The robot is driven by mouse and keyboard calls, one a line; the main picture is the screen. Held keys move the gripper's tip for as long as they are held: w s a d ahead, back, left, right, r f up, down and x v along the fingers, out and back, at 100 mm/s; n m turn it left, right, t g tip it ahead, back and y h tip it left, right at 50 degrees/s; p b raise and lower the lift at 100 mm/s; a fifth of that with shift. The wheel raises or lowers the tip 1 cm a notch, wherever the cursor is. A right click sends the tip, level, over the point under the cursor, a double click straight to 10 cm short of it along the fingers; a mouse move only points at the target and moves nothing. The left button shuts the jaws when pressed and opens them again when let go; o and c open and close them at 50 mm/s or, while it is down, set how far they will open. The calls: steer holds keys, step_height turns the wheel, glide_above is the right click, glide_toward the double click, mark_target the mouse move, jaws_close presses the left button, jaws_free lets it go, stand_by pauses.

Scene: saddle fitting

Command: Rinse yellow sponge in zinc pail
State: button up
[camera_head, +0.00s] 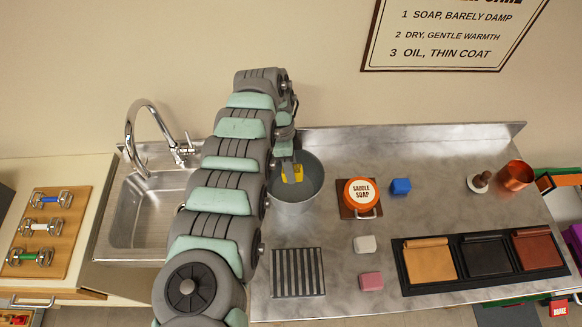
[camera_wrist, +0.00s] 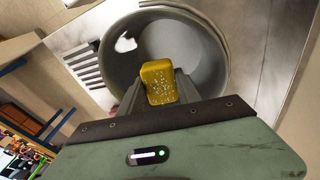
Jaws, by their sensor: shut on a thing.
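The yellow sponge (camera_head: 292,174) is held in my gripper (camera_head: 288,170), inside the outline of the zinc pail (camera_head: 296,208) in the head view. In the wrist view the yellow sponge (camera_wrist: 159,82) sits between the fingers of my gripper (camera_wrist: 158,92), with pale specks on its face. The grey round zinc pail (camera_wrist: 208,50) opens behind it. My arm covers the pail's left side in the head view. I cannot tell how deep the sponge is or whether it touches water.
A slatted rack (camera_head: 298,272) lies in front of the pail. A sink (camera_head: 146,215) with a tap is at left.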

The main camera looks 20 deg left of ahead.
steer(key=shift+r, duration=0.1)
stand_by(0.3)
steer(key=shift+r+p, duration=2.85)
steer(key=shift+r, duration=0.75)
step_height(320, 180, up, 4)
steer(key=p, duration=0.2)
steer(key=shift+p, duration=0.4)
